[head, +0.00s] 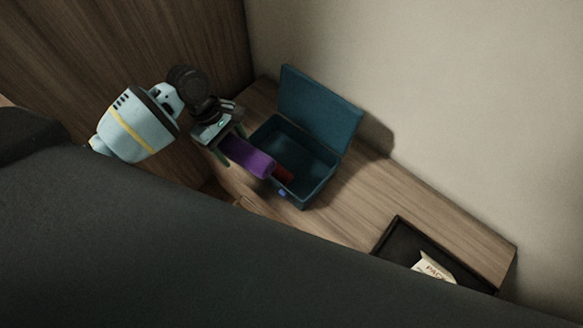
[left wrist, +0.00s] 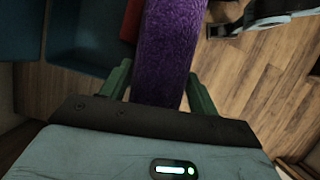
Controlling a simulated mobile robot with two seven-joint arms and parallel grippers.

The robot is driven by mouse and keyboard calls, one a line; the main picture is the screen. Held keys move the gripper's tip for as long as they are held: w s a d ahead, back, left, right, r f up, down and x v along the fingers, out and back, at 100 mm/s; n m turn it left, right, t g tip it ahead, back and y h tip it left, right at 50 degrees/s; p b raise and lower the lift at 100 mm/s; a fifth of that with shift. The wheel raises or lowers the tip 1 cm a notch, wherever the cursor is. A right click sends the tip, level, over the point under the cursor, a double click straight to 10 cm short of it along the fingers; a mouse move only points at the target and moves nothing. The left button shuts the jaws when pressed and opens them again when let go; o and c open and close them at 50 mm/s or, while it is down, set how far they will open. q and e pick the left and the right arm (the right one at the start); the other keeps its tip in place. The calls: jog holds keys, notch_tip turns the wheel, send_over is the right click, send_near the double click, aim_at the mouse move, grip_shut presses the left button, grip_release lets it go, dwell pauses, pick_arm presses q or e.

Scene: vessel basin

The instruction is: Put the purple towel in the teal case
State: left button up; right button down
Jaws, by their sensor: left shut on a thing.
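The purple towel (head: 250,157) is a rolled shape held in my left gripper (head: 229,148), which is shut on it. In the left wrist view the towel (left wrist: 164,55) runs up between the two green fingers of the gripper (left wrist: 160,90). The teal case (head: 318,183) stands on the wooden surface with its lid (head: 320,107) raised at the back. The towel's far end overlaps the near left side of the case in the head view; I cannot tell its height above the rim.
A dark red thing (head: 284,174) lies inside the case near its front wall. A black tray (head: 397,237) with a cream packet (head: 433,268) stands at the right. The wooden surface (head: 405,196) between case and tray is clear. A wall rises behind.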

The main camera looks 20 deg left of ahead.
aim_at(228, 140)
pick_arm(q)
jog(key=shift+w+a+f+n+t+b, duration=0.4)
jog(key=shift+w+a+f+n+b, duration=0.45)
jog(key=shift+a+f+n, duration=0.3)
jog(key=shift+w+a+n, duration=0.2)
jog(key=shift+w+n, duration=0.05)
jog(key=shift+n, duration=0.1)
jog(key=shift+w+a, duration=0.1)
jog(key=shift+w, duration=0.05)
jog(key=w+d+b, duration=0.1)
jog(key=w+d, duration=0.2)
jog(key=d, duration=0.4)
jog(key=w+d+f+b, duration=0.1)
jog(key=w+d, duration=0.2)
jog(key=d, duration=0.4)
jog(key=shift+w+d+f+b, duration=0.25)
jog(key=shift+w+d+b, duration=0.05)
jog(key=shift+b, duration=0.05)
jog(key=shift+f, duration=0.1)
notch_tip(228, 140, down, 3)
jog(key=shift+f+b, duration=0.15)
jog(key=shift+b, duration=0.55)
